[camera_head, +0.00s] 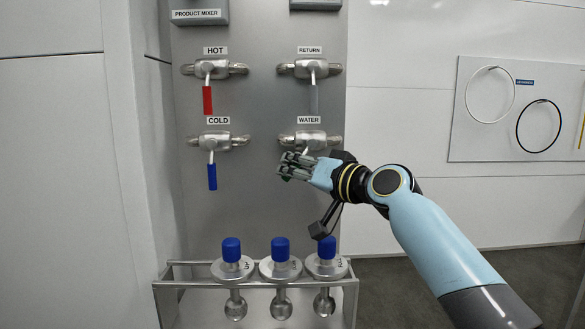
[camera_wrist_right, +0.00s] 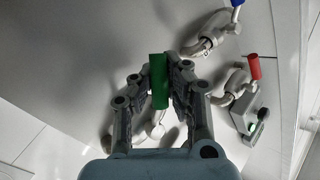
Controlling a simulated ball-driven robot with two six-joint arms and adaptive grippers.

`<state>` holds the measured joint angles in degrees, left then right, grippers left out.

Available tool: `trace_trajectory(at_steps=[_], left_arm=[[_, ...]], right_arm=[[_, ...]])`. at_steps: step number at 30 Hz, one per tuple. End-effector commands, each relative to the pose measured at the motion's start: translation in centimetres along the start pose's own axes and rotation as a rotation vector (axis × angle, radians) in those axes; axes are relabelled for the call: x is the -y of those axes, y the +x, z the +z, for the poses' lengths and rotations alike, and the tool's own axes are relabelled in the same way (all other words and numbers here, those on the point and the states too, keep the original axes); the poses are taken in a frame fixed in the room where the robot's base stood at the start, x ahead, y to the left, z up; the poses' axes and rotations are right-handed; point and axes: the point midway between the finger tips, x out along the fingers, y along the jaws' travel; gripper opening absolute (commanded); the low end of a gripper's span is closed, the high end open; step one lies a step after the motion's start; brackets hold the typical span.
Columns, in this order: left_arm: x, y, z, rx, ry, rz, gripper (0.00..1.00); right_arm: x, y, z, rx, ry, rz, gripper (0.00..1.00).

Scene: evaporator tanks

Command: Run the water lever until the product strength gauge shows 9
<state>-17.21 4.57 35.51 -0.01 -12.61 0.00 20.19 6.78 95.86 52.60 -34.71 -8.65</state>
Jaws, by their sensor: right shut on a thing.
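The water valve (camera_head: 310,138) is on the grey panel under the "WATER" label, in the lower right of four valves. Its lever (camera_head: 305,151) goes down behind my right gripper (camera_head: 293,166), which hides the handle in the head view. In the right wrist view, my right gripper (camera_wrist_right: 168,76) is shut on the water lever's green handle (camera_wrist_right: 158,82), which sits between the two fingers. The product mixer box (camera_head: 200,12) is cut off by the top edge, and no strength reading shows. My left gripper is not in view.
The red hot lever (camera_head: 207,98), grey return lever (camera_head: 314,98) and blue cold lever (camera_head: 212,176) hang down. Below, a metal rack (camera_head: 170,282) holds three blue-capped sample valves (camera_head: 280,268). Wire rings (camera_head: 490,95) hang on a board at right.

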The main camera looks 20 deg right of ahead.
Motion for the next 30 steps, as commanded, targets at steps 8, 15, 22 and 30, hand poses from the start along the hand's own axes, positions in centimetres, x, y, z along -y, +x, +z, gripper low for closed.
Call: trace_trajectory(at_steps=[8,15,22,30], left_arm=[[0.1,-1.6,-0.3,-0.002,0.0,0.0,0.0],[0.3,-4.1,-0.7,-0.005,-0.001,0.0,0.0],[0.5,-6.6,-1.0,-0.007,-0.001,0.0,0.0],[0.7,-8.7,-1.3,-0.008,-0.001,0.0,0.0]], right_arm=[[-0.4,-0.4,-0.2,0.066,-0.094,0.041,0.0],[-1.2,-1.0,-0.3,0.171,-0.235,0.106,0.0],[-2.0,-1.7,-0.5,0.268,-0.368,0.166,0.0],[-2.7,-2.2,-0.5,0.349,-0.478,0.216,0.0]])
